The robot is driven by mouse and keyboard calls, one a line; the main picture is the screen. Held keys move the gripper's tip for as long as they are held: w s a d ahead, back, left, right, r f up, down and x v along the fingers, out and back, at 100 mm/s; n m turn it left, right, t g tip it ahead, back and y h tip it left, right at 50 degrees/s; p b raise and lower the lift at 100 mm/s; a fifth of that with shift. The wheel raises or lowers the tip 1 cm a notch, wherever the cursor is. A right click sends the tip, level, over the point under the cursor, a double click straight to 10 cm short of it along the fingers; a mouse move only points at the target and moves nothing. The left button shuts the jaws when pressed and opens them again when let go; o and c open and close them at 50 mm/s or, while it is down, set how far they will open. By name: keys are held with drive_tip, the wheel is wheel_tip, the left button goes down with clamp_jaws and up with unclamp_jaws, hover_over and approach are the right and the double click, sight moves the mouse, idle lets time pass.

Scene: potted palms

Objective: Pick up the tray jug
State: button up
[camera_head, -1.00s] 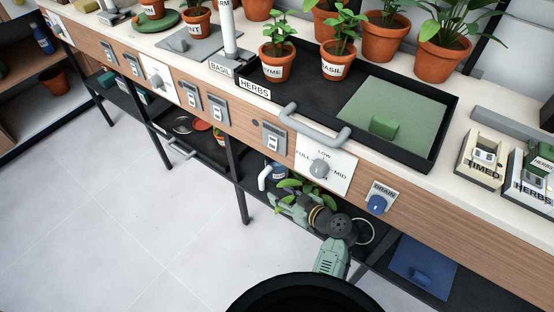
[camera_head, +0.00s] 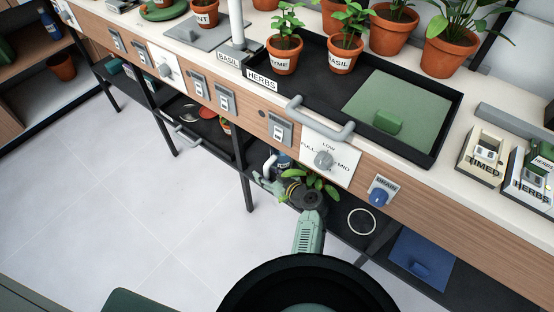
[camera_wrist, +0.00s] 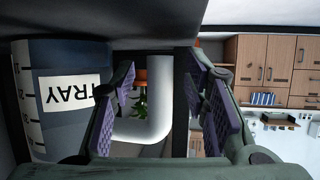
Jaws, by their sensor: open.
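The tray jug (camera_wrist: 65,95) fills the left of the wrist view. It is blue-grey with a white scale and a label reading TRAY. Its pale curved handle (camera_wrist: 158,100) shows between the fingers of my gripper (camera_wrist: 165,110). The left finger overlaps the edge of the label; I cannot tell whether any finger touches the jug. In the head view the jug (camera_head: 283,159) stands on the shelf under the bench, partly hidden by the bench front. My gripper (camera_head: 267,182) is open beside its handle.
A leafy plant (camera_head: 318,184) is close to my wrist on the shelf. A pale ring (camera_head: 362,222) and a blue panel (camera_head: 422,258) lie to the right. The bench front with its drain knob (camera_head: 379,197) overhangs the shelf. The floor (camera_head: 130,210) at left is clear.

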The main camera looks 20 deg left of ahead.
drive_tip(key=shift+c, duration=0.5)
clamp_jaws()
